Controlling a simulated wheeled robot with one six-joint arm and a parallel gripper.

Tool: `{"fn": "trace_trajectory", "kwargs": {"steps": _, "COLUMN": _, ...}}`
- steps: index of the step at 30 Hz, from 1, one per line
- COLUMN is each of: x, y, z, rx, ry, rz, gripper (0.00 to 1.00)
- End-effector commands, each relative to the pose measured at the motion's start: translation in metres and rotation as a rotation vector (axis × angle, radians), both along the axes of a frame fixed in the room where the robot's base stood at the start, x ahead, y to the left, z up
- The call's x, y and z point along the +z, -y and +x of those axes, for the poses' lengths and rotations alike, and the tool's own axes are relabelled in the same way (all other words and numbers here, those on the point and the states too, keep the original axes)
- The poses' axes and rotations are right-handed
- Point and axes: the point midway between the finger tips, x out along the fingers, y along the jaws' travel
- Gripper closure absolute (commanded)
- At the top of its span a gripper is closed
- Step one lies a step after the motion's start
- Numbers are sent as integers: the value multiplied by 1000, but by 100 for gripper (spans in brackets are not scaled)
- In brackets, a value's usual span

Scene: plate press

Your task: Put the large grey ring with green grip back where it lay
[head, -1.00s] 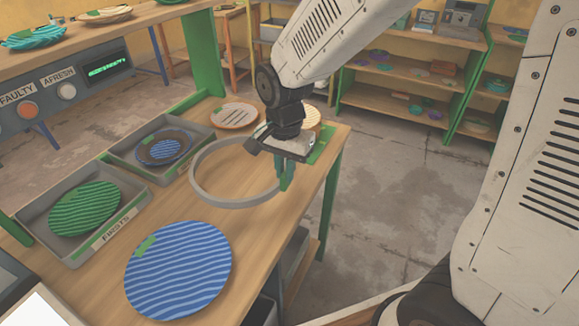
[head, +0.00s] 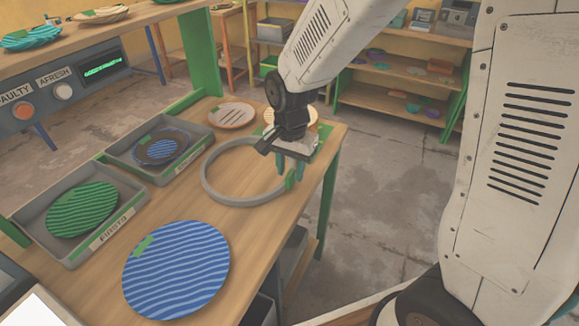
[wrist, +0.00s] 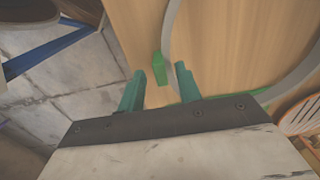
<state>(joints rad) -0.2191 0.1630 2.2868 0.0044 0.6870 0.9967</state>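The large grey ring (head: 207,180) lies flat on the wooden table, near its right edge. Its green grip (head: 290,179) is on the ring's right side, and it also shows in the wrist view (wrist: 158,69). My gripper (head: 290,172) is over the grip. Its two teal fingers stand apart, with the grip just beyond and between the tips in the wrist view (wrist: 160,76). The fingers look clear of the grip. In the wrist view the ring (wrist: 168,40) curves to the right of the grip, only partly in frame.
The wooden table (head: 190,205) carries a blue ribbed plate (head: 178,270) in front. An orange plate (head: 232,115) lies behind. Floor (head: 390,190) is free at right.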

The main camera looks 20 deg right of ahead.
Motion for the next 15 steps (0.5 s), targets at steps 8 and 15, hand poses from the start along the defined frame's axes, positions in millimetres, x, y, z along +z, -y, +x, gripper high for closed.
{"fn": "trace_trajectory", "kwargs": {"steps": 8, "x": 2, "y": 0, "z": 0, "rx": 0, "ry": 0, "rz": 0, "gripper": 66}}
{"fn": "trace_trajectory", "kwargs": {"steps": 15, "x": 37, "y": 0, "z": 1, "rx": -1, "ry": 6, "rz": 1, "gripper": 66}}
